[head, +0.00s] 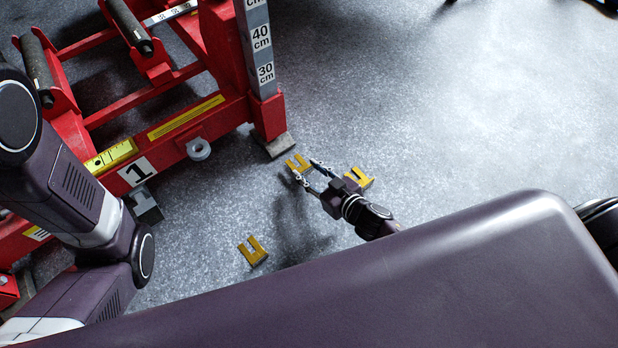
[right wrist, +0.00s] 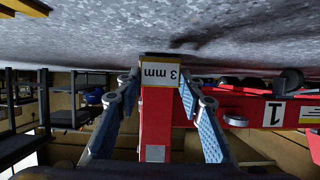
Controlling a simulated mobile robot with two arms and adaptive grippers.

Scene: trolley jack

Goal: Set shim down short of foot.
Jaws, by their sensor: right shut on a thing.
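A yellow U-shaped shim (head: 299,163) is at the fingertips of my right gripper (head: 308,173). In the right wrist view my right gripper (right wrist: 160,82) is shut on the shim, whose end face (right wrist: 161,74) carries a "3 mm" label. The shim's slot faces up-left in the head view, towards the grey foot (head: 279,146) under the red corner post (head: 268,115). A small gap of floor shows between shim and foot. I cannot tell whether the shim touches the floor. My left arm shows at the left, but its gripper is not in view.
Another yellow shim (head: 359,178) lies on the floor just right of my right gripper, and one more (head: 253,252) lies lower left. The red frame (head: 180,135) with its rollers and grey scale column (head: 258,50) fills the upper left. The floor at the upper right is clear.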

